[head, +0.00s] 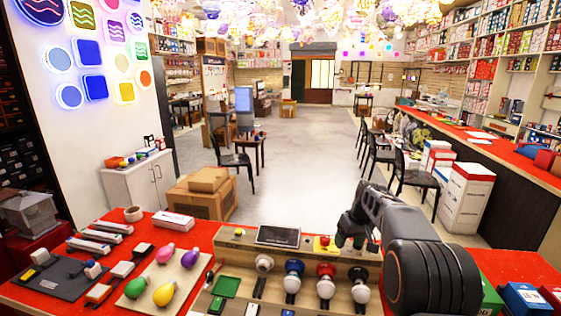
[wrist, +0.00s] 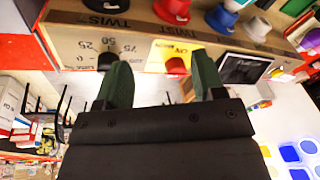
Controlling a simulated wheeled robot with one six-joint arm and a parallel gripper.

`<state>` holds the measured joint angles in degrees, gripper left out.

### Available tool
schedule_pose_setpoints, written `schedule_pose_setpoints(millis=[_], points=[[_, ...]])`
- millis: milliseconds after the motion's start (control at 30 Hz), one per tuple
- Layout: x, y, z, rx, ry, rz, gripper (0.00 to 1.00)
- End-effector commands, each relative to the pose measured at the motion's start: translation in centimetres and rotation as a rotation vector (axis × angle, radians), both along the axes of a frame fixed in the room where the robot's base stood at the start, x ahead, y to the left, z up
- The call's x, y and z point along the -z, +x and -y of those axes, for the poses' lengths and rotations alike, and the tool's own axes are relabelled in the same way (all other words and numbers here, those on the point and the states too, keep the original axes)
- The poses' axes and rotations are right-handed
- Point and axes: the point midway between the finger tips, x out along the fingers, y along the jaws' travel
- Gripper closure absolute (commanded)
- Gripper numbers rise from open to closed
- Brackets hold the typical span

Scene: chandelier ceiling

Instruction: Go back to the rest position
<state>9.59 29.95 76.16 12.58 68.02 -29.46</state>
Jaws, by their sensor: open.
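My gripper (head: 352,240) hangs in front of the right end of the wooden test panel (head: 228,240) in the head view. In the wrist view my gripper (wrist: 160,85) has its two dark green fingers apart, with nothing between them. Beyond the fingers are the panel's edge, a knob (wrist: 108,60) and a yellow plate with a red button (wrist: 175,65). The yellow plate (head: 324,243) also shows in the head view, just left of my gripper. My arm hides part of the panel's right end.
The red counter (head: 185,232) holds colored bulbs (head: 165,255) on a board, white boxes (head: 174,221) and switches to the left. Blue boxes (head: 525,298) stand at the right. Cardboard boxes (head: 200,195) and black chairs (head: 412,175) stand beyond. The floor between (head: 290,170) is clear.

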Motion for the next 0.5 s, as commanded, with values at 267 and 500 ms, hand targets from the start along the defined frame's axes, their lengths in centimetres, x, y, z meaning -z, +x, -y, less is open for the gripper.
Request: schedule_pose_setpoints(millis=[267,500], points=[[-0.4,-13.5,-2.6,0.282,-0.076,-0.034,0.37],[0.6,-24.4,-4.2,0.348,-0.118,0.018,0.37]])
